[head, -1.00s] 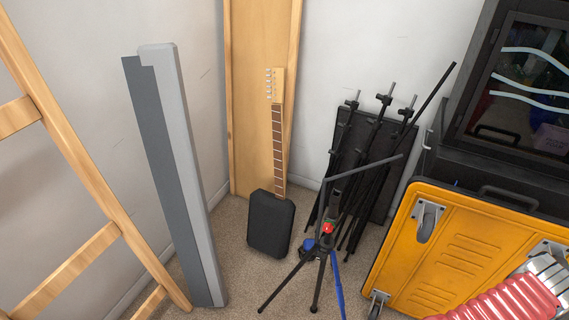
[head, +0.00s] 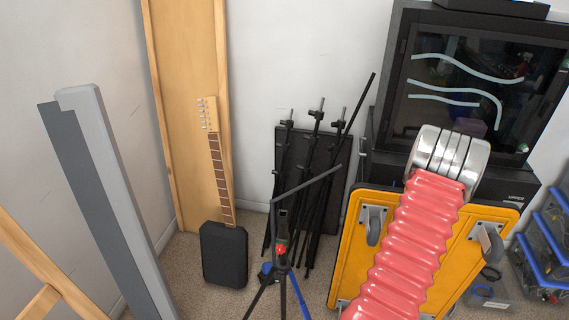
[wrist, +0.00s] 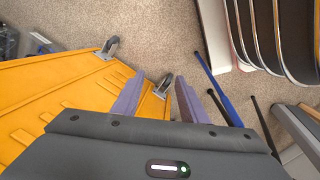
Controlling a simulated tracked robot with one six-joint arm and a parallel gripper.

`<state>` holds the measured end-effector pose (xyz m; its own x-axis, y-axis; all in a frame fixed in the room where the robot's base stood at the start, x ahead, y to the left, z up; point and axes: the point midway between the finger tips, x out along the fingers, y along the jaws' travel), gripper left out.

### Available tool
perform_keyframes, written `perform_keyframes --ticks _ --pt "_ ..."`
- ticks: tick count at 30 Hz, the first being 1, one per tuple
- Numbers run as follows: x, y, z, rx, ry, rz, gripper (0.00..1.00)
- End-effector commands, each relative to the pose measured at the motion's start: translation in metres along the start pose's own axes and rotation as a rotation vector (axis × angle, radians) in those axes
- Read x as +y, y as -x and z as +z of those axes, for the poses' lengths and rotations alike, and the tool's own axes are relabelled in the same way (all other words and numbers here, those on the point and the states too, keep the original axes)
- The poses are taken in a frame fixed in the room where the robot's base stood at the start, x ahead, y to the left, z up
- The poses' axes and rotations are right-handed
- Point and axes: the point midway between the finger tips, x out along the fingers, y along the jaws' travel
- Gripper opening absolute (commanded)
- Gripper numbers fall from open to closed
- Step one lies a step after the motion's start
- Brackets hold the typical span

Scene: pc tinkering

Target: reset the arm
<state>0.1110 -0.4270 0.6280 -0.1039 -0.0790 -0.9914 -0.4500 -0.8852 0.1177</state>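My arm, in a ribbed pink-red sleeve, rises from the bottom right of the head view and ends there in a silver banded joint. My gripper cannot be made out in the head view. In the wrist view my gripper (wrist: 158,84) shows grey-purple fingers standing apart, with a gap between them and nothing held. Beyond the fingers lie the carpet and a tilted yellow panel with castors (wrist: 60,95).
The yellow wheeled case (head: 350,270) stands behind my arm, below a black cabinet (head: 395,110). A black tripod (head: 283,225), folded stands (head: 315,180) and a guitar-like neck (head: 220,175) stand left. A grey panel (head: 105,190) leans far left. Blue-edged bins (head: 545,255) are right.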

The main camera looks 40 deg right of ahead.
Motion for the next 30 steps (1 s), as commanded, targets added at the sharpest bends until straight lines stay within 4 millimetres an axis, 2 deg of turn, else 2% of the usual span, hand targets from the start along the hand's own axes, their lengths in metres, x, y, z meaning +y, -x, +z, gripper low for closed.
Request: perform_keyframes --ticks 3,8,14,23,30 --pt "-0.005 0.034 -0.011 -0.021 -0.018 0.028 0.39" --pt "-0.019 0.077 -0.021 -0.044 -0.047 0.052 0.39" --pt "-0.043 0.129 -0.032 -0.056 -0.075 0.070 0.39" --pt "-0.093 0.202 -0.041 -0.047 -0.098 0.072 0.39" --pt "-0.140 0.255 -0.042 -0.018 -0.095 0.055 0.39"
